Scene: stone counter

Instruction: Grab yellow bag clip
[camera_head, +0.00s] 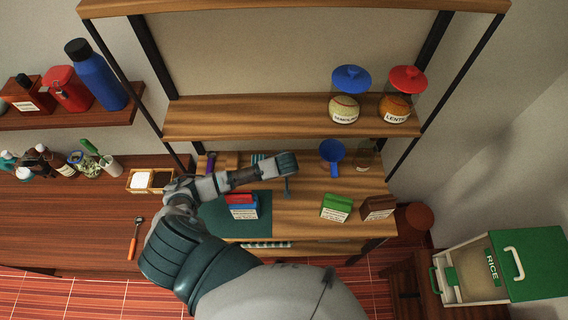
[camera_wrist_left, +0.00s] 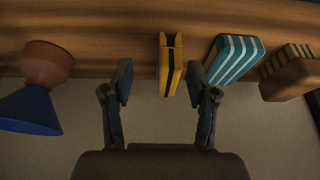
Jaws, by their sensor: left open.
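The yellow bag clip (camera_wrist_left: 168,66), with a dark stripe along it, shows in the left wrist view on the wooden surface. It lies between the two fingertips of my left gripper (camera_wrist_left: 160,80), which is open, with the right finger close beside the clip. In the head view my left gripper (camera_head: 287,174) reaches over the back part of the wooden table. The yellow clip cannot be made out there and seems hidden by the gripper. My right gripper is not in view.
A teal striped item (camera_wrist_left: 233,58) stands close right of the clip, with a brown striped one (camera_wrist_left: 290,75) beyond. A shelf (camera_head: 280,118) with jars hangs above.

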